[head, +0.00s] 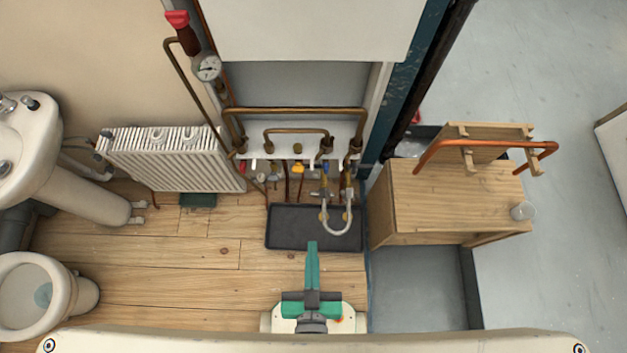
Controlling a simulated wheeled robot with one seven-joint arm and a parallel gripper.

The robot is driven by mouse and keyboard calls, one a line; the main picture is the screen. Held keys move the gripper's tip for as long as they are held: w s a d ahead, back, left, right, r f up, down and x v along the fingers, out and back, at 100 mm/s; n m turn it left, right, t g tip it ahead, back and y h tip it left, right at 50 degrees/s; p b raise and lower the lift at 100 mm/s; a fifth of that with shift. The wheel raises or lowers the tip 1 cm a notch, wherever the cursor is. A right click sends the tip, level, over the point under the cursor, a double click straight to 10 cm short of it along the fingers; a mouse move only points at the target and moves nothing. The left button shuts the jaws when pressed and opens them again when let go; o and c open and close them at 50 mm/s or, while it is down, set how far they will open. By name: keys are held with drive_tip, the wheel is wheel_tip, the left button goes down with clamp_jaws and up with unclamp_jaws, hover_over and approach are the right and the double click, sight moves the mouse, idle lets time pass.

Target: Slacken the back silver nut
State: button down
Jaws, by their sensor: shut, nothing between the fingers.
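My gripper (312,248) is at the bottom centre of the head view, its teal fingers together and pointing toward the pipework. It is empty. A row of copper pipes and fittings (297,148) comes down from the white boiler. Below it, a silver looped hose (337,231) hangs over the dark tray, with small fittings at its upper ends. Small silvery fittings (322,194) show among the valves above the loop. They are too small to tell which is the back silver nut. The fingertips are apart from the hose and fittings, on their near side.
A black tray (285,228) lies on the wood floor under the pipes. A wooden bench (445,205) with a bent copper pipe (487,143) stands right, beyond a blue post (424,45). A radiator (170,160), a basin (28,150) and a toilet (80,293) are left. Floor between is clear.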

drive_tip(key=w+f+g, duration=0.3)
drive_tip(key=w+f, duration=0.4)
drive_tip(key=f, duration=0.6)
drive_tip(key=g+y, duration=0.1)
drive_tip(key=g, duration=0.7)
approach(312, 191)
drive_tip(key=x, duration=0.5)
drive_tip(key=shift+w+f, duration=0.1)
drive_tip(key=shift+f, duration=0.25)
drive_tip(key=shift+f, duration=0.1)
